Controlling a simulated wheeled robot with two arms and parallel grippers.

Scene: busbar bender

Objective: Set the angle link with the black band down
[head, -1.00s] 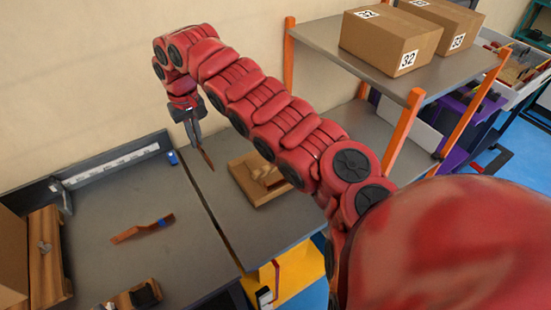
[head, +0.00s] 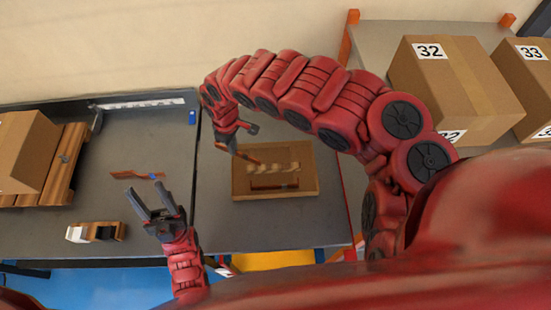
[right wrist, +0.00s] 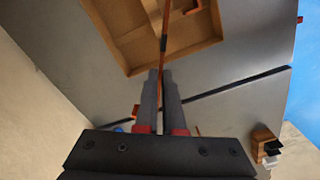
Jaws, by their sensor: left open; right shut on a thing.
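My right gripper (head: 231,146) is shut on a copper angle link (head: 248,158) at the upper left of the wooden tray (head: 239,190). In the right wrist view the link (right wrist: 164,22) runs up from the fingertips (right wrist: 161,76) across the tray (right wrist: 120,55), with a dark band on it. I cannot tell whether the link touches the tray. Another copper piece (head: 275,187) lies in the tray's front slot.
A wooden block with black and white parts (head: 97,232) lies left of my left gripper. A cardboard box on wood (head: 30,155) stands at far left. Numbered boxes (head: 450,80) stand on the shelf at right. A small blue object (head: 192,117) is at the table's back.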

